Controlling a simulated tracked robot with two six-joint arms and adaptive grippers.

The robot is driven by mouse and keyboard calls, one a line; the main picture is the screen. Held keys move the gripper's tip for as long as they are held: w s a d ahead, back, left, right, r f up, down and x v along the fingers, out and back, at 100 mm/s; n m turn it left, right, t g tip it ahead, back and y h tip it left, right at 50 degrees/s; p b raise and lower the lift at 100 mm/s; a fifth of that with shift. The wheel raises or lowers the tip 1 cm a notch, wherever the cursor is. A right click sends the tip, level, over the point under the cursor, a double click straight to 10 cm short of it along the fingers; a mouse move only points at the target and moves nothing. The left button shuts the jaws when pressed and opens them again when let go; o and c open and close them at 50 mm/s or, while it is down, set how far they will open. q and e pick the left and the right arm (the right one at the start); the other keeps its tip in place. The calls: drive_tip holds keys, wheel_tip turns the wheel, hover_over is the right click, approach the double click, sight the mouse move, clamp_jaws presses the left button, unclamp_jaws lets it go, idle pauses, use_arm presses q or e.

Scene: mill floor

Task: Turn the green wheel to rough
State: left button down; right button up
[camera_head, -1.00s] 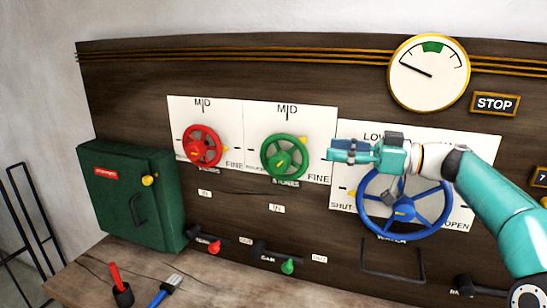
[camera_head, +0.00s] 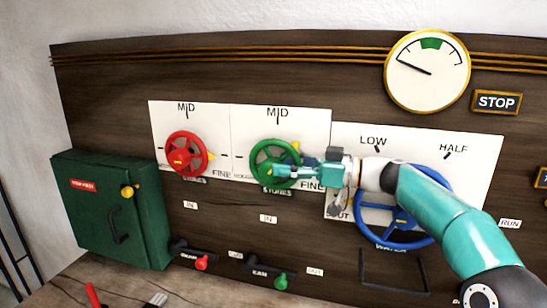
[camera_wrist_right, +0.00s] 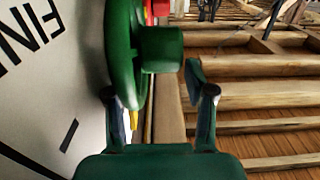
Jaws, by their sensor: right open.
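The green wheel (camera_head: 256,165) is mounted on a white dial plate marked MID at the top, FINE at the right and a partly hidden label at the left. Its yellow pointer (camera_head: 295,147) is on the right side, towards FINE. My right gripper (camera_head: 282,171) is open at the right side of the green wheel and covers part of it. In the right wrist view the green wheel (camera_wrist_right: 122,55) is just ahead, with its rim near the left finger and its hub reaching between the open fingers. I cannot tell whether they touch. My left gripper is not in view.
A red wheel (camera_head: 172,155) is close on the left. A blue wheel (camera_head: 402,242) is behind my right arm. Below are a red-handled lever (camera_head: 201,263) and a green-handled lever (camera_head: 281,281). A green cabinet (camera_head: 85,225) stands at the left.

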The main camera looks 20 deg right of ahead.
sight(272, 160)
drive_tip(key=shift+p+x, duration=0.4)
drive_tip(key=shift+x, duration=1.3)
drive_tip(key=shift+s, duration=0.1)
